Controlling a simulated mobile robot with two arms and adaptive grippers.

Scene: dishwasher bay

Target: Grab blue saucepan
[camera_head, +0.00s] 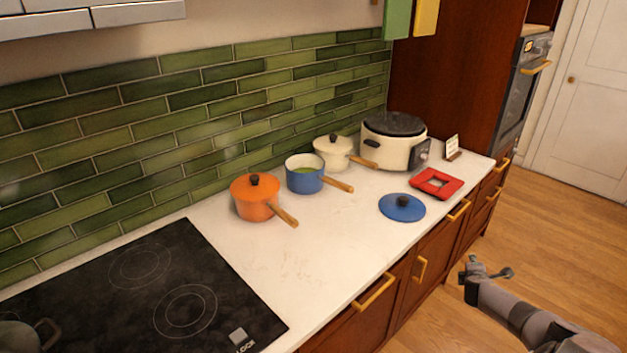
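The blue saucepan (304,178) stands upright on the white counter in the head view, with its wooden handle pointing right and towards the front. It has no lid on, and something green shows inside. A blue lid (402,208) with a dark knob lies apart on the counter, to its right and nearer the front edge. My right gripper (487,271) is in front of the counter at the lower right, over the floor and well away from the saucepan. My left gripper is out of view.
An orange saucepan (254,199) stands left of the blue one, and a cream saucepan (332,152) stands behind it to the right. A slow cooker (393,143) and a red trivet (436,183) are farther right. A black cooktop (150,290) is at left. The counter's front middle is clear.

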